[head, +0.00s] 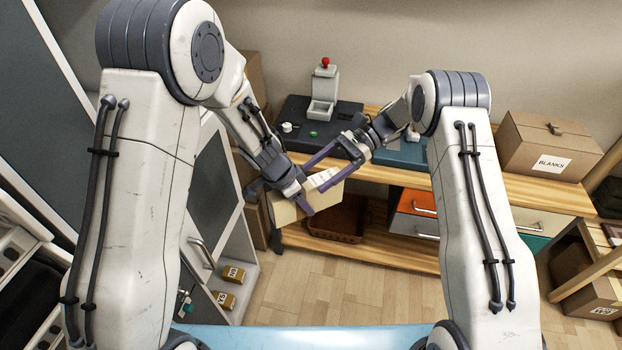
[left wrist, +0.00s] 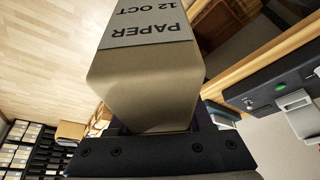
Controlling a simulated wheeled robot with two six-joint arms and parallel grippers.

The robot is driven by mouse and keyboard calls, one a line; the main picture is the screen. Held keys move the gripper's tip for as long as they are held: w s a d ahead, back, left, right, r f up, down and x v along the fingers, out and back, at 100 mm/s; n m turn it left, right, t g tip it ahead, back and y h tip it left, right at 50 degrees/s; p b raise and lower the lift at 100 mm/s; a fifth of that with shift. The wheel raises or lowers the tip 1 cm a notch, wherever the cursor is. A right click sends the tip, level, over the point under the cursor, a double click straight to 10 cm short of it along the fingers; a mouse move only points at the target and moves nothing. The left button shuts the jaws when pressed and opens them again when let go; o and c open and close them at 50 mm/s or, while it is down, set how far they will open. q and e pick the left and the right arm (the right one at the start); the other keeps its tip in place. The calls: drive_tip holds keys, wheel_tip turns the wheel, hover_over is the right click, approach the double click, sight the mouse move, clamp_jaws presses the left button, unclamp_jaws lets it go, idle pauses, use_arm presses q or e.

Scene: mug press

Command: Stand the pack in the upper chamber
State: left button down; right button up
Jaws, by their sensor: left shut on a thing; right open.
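The pack (head: 285,211) is tan with a grey label reading "PAPER 12 OCT", clear in the left wrist view (left wrist: 150,75). My left gripper (head: 303,200) is shut on it and holds it in the air in front of the wooden bench. My right gripper (head: 314,178) is open, its fingers close to the pack's upper right side; I cannot tell whether they touch. A white cabinet (head: 243,272) stands at the left, with a grey door panel (head: 214,185) and a handle (head: 200,252). I cannot make out its upper chamber, partly hidden behind my left arm.
Two small labelled boxes (head: 223,299) lie low in the cabinet. The bench (head: 480,180) carries a dark machine (head: 322,105) with a red knob and a "BLANKS" carton (head: 548,145). A brown basket (head: 338,218) sits on its lower shelf. The floor (head: 370,290) ahead is clear.

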sight(307, 183)
drive_tip(key=shift+x, duration=1.55)
clamp_jaws()
use_arm(q)
drive_tip(key=shift+c, duration=1.2)
unclamp_jaws()
